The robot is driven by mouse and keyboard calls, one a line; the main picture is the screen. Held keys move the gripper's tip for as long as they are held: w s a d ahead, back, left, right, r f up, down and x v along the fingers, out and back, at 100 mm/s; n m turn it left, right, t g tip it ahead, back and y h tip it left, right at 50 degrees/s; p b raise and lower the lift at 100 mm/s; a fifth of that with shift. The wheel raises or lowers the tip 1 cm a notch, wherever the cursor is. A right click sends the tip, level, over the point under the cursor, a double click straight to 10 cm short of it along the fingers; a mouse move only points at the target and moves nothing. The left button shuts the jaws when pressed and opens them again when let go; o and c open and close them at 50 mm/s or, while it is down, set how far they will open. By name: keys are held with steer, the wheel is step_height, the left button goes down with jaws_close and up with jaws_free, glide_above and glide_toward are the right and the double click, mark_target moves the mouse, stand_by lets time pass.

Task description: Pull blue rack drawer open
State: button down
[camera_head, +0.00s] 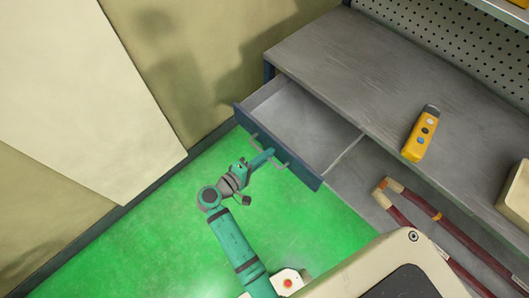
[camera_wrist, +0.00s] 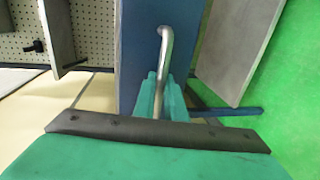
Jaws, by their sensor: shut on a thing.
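The blue-fronted drawer (camera_head: 306,176) of the rack stands pulled out from under the grey worktop, and its grey inside (camera_head: 308,125) shows empty. The drawer's blue front also shows in the wrist view (camera_wrist: 132,50). A metal bar handle (camera_wrist: 165,60) runs along the front. My gripper (camera_head: 264,158) is at the handle in the head view. In the wrist view my gripper's green fingers (camera_wrist: 161,98) are closed around the handle bar. The far fingertip surfaces are partly hidden behind the bar.
The grey worktop (camera_head: 345,65) carries a yellow remote with buttons (camera_head: 421,135). A lower shelf (camera_head: 355,185) holds red and tan bars (camera_head: 430,212). A beige wall panel (camera_head: 80,90) stands at left.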

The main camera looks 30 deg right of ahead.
steer(key=shift+s+d, duration=0.15)
steer(key=shift+s, duration=0.1)
steer(key=c, duration=2.1)
jaws_free()
steer(key=shift+w, duration=0.1)
steer(key=v, duration=1.1)
steer(key=shift+f, duration=0.1)
